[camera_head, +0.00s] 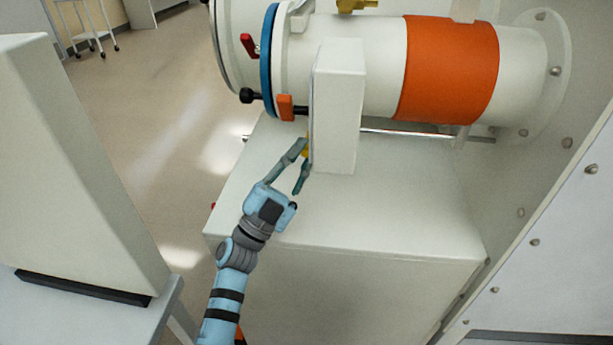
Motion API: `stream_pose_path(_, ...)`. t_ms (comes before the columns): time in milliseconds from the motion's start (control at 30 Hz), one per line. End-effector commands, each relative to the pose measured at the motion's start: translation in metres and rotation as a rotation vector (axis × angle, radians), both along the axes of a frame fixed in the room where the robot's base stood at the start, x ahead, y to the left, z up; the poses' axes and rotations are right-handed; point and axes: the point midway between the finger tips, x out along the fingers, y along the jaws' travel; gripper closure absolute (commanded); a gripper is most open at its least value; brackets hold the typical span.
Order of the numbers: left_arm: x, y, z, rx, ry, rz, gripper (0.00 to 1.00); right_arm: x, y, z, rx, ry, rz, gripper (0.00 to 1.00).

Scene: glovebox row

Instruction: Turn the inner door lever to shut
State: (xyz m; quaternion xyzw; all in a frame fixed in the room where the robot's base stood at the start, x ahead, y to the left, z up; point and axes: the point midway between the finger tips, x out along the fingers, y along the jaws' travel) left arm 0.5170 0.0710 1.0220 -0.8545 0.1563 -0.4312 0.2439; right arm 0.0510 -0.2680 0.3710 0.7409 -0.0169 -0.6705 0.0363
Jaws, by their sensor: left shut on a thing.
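My left gripper (304,156) reaches up from the bottom of the head view to the left side of an upright white box (338,110). Its fingers close on a small yellow part (306,146) at the box's left edge, mostly hidden by the fingers and the box. I cannot tell for sure whether this is the inner door lever. A red lever (249,45) and an orange-red handle (285,107) sit by the blue ring (267,60) at the left end of the white cylinder (370,60). My right gripper is not in view.
The cylinder has an orange band (449,70) and joins a bolted white wall (575,110) on the right. A white cabinet (400,215) lies below it. A large pale box (75,170) stands at left. Open floor (170,110) lies between.

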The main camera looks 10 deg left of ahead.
Motion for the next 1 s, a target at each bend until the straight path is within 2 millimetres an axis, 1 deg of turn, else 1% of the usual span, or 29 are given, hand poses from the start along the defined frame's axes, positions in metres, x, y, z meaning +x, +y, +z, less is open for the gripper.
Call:
stream_pose_path(33, 0.001, 0.000, -0.014, 0.003, -0.008, 0.001, 1.00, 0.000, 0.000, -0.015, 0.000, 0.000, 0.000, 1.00)
stream_pose_path(100, 0.000, 0.000, -0.013, 0.002, -0.027, 0.000, 1.00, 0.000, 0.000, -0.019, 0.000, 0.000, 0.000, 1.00)
stream_pose_path(433, 0.000, 0.000, -0.008, 0.002, -0.035, 0.000, 1.00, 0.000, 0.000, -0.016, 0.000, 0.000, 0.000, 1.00)
stream_pose_path(467, 0.000, 0.000, -0.008, 0.002, -0.035, 0.000, 0.83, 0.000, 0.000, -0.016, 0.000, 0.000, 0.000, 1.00)
stream_pose_path(500, 0.000, 0.000, -0.008, 0.002, -0.035, 0.000, 0.78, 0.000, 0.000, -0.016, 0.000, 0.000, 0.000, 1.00)
stream_pose_path(833, -0.001, 0.001, -0.008, 0.003, -0.038, 0.001, 0.78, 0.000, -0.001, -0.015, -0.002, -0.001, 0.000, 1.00)
stream_pose_path(933, -0.007, 0.007, -0.016, 0.003, -0.036, 0.001, 0.78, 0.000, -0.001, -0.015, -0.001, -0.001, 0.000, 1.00)
stream_pose_path(1000, -0.015, 0.013, -0.026, 0.003, -0.035, 0.001, 0.78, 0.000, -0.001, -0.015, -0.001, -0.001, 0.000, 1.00)
